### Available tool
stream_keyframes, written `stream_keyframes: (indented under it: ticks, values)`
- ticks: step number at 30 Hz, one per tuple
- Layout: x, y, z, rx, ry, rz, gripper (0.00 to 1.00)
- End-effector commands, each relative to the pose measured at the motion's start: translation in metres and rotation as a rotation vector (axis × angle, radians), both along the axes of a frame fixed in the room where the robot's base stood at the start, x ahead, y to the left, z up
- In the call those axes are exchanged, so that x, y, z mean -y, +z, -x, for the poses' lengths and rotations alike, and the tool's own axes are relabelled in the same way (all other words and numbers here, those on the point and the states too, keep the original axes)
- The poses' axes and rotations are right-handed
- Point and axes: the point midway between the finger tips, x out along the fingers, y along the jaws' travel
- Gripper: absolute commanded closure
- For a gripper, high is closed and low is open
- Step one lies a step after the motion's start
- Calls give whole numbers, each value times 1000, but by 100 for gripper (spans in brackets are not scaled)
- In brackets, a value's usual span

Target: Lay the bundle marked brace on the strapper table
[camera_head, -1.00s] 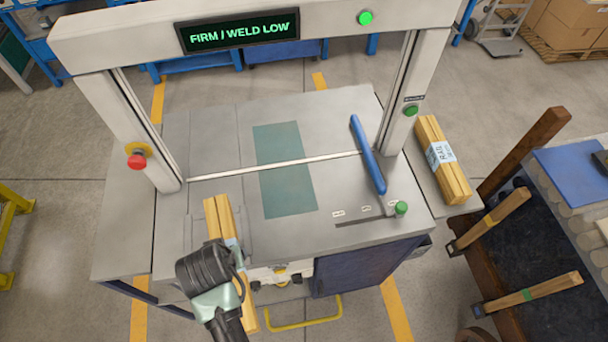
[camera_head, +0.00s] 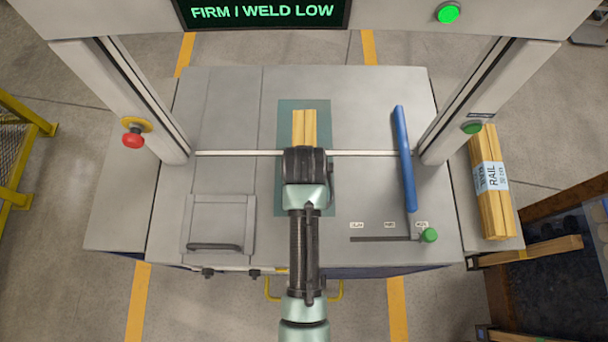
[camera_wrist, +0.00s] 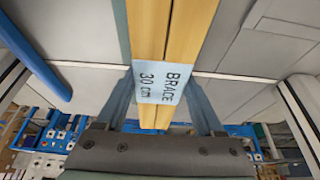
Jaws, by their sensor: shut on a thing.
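The bundle marked brace (camera_head: 304,124) is a pair of pale wood strips with a blue-white label reading "BRACE 30 cm" (camera_wrist: 163,83) in the wrist view. My gripper (camera_head: 304,158) is shut on it across the label, with one finger on each side. The bundle points away from me over the teal patch (camera_head: 322,115) in the middle of the grey strapper table (camera_head: 225,110). It crosses over the pale line that runs across the table under the arch. My gripper hides its near part in the head view. I cannot tell whether it touches the table.
The strapper's arch has posts at left (camera_head: 128,100) and right (camera_head: 458,95). A blue bar (camera_head: 404,160) and a green knob (camera_head: 429,235) stand right of the patch. A bundle marked rail (camera_head: 491,190) lies on the right side shelf.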

Motion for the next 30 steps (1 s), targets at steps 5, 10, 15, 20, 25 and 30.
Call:
stream_keyframes:
  ticks: [5, 10, 15, 20, 25, 30]
  values:
    - [0, -14, -1, 4, 0, 0, 100]
    - [-1, -39, -1, 3, 1, 0, 100]
    - [-1, -52, -2, 6, 1, 0, 100]
    - [-1, -52, -2, 7, 1, 0, 100]
    - [-1, -55, -2, 6, 1, 0, 100]
    - [-1, -57, 0, 2, 1, 0, 7]
